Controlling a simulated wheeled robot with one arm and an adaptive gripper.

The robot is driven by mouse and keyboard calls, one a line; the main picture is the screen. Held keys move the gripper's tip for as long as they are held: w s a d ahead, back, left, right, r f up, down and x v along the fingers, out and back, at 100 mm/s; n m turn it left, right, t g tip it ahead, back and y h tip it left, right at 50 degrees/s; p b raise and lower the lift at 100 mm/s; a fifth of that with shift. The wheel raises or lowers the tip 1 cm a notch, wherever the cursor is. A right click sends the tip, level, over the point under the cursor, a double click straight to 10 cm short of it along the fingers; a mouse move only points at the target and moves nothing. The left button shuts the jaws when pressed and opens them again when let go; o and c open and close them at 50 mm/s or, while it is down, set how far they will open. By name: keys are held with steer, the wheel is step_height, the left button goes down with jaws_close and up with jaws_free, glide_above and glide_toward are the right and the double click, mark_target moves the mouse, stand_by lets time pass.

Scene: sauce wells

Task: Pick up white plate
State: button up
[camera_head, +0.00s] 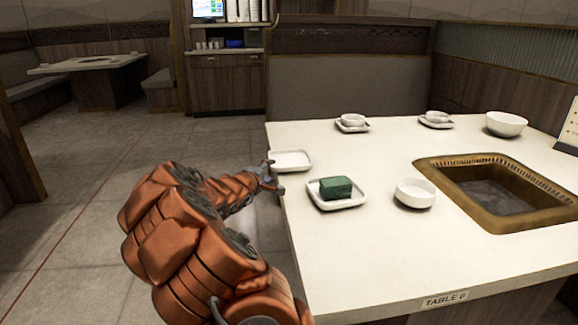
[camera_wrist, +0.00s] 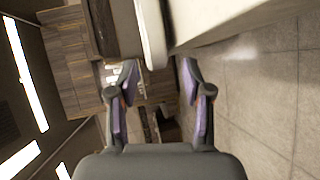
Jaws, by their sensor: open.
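An empty white plate (camera_head: 291,159) lies flat at the left edge of the table, its rim jutting slightly over that edge. My gripper (camera_head: 269,176) is open at the plate's left side, with its fingers close to the rim. In the wrist view the plate (camera_wrist: 151,32) shows as a pale edge-on strip. Its near end reaches into the gap between the fingertips of my open gripper (camera_wrist: 158,67). I cannot tell whether either finger touches it.
Right of the plate, a white square dish (camera_head: 351,203) holds a green block (camera_head: 336,188). A white bowl (camera_head: 416,193) stands beside it. A sunken grill (camera_head: 490,195) lies further right. Small bowls on saucers stand at the back. The floor left of the table (camera_head: 390,260) is clear.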

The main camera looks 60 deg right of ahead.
steer(key=shift+d+f, duration=0.1)
steer(key=shift+d, duration=0.55)
steer(key=shift+c, duration=0.2)
jaws_close()
